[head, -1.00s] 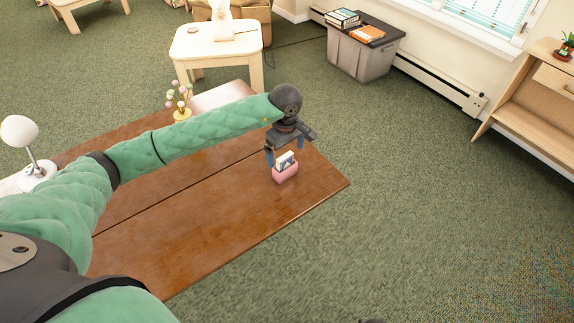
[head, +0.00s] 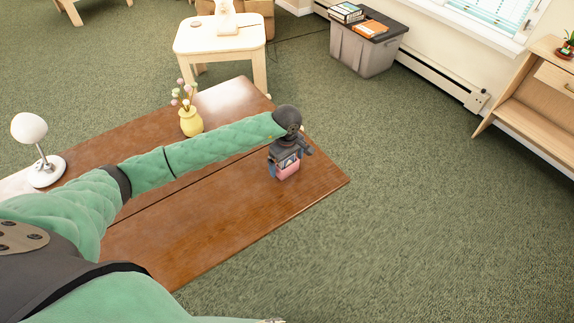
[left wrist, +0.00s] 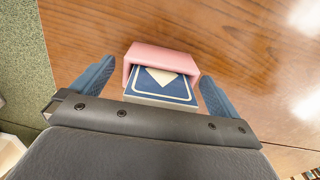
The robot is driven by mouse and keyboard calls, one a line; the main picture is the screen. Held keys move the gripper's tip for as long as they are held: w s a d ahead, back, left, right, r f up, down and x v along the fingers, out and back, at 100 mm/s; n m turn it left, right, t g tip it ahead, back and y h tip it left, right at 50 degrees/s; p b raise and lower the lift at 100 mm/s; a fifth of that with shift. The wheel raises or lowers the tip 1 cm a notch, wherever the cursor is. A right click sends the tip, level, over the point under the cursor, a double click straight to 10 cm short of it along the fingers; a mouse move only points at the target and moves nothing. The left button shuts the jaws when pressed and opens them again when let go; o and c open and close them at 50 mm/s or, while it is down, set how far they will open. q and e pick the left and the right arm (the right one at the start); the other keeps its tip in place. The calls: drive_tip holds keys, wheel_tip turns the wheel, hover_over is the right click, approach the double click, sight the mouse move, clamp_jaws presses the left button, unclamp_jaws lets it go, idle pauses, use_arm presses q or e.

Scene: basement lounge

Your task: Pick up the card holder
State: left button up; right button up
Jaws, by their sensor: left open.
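The card holder (head: 287,173) is a small pink box with blue-and-white cards in it. It stands on the brown wooden table near its right end. My left gripper (head: 286,170) is lowered over it from above, with its fingers on either side. In the left wrist view the pink holder (left wrist: 166,54) and a blue card with a white border (left wrist: 160,88) lie between the two blue fingers of the left gripper (left wrist: 155,85). The fingers are open, with gaps visible on both sides. My right gripper does not show.
The brown table (head: 215,220) has free room in front of the holder. A yellow vase with flowers (head: 191,122) and a white lamp (head: 44,170) stand left of it. A small light table (head: 220,46) and a grey bin (head: 363,55) are farther back.

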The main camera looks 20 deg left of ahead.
use_arm(q)
drive_tip(key=shift+f, duration=0.35)
drive_tip(key=c, duration=1.1)
drive_tip(key=shift+o, duration=0.2)
drive_tip(key=shift+r, duration=0.15)
